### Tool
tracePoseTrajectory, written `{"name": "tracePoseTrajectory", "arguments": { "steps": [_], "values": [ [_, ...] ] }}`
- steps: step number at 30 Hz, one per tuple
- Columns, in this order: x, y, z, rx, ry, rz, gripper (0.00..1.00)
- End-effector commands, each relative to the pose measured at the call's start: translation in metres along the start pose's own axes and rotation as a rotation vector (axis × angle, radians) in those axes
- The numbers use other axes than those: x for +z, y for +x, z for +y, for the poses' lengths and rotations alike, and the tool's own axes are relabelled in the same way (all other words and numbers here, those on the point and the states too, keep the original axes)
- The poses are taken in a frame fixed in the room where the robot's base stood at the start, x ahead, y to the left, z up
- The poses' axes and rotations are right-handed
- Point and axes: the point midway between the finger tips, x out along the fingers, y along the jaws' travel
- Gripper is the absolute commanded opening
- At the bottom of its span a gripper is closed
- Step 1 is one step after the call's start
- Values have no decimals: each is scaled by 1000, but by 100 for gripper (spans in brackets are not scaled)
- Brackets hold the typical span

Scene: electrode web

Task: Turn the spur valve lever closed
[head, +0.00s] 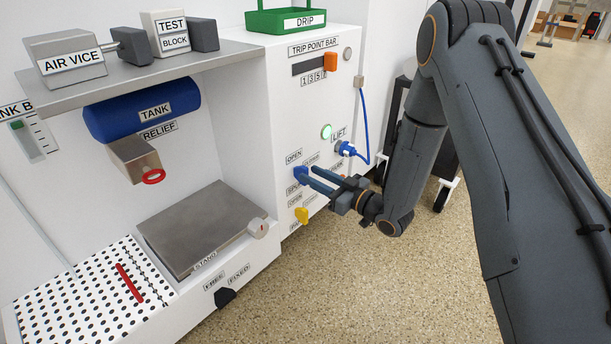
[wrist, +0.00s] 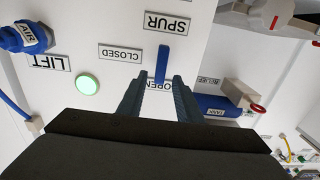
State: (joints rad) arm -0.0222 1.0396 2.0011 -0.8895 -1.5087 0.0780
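The spur valve lever is a blue bar (wrist: 162,65) on the white panel. In the wrist view it runs from beside the SPUR label (wrist: 167,22) to the OPEN label (wrist: 158,85), with the CLOSED label (wrist: 120,52) off to the left. In the head view the blue lever (head: 300,174) is partly hidden by my gripper (head: 318,181). My gripper (wrist: 158,80) is open, with its two fingertips on either side of the lever's end near OPEN. A gap shows between fingers and lever; whether either touches is unclear.
A yellow lever (head: 301,215) sits just below the blue one. A lit green button (head: 326,131) and a blue LIFT air plug (head: 345,149) with a hose (head: 365,125) are above right. A steel plate (head: 200,228) stands at left.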

Motion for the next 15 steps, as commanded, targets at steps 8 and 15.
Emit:
{"name": "tracePoseTrajectory", "arguments": {
  "steps": [8, 15],
  "values": [
    [1, 34, 0, -1, -1, -1, 32],
    [0, 39, 0, 1, 0, -1, 32]
  ]
}}
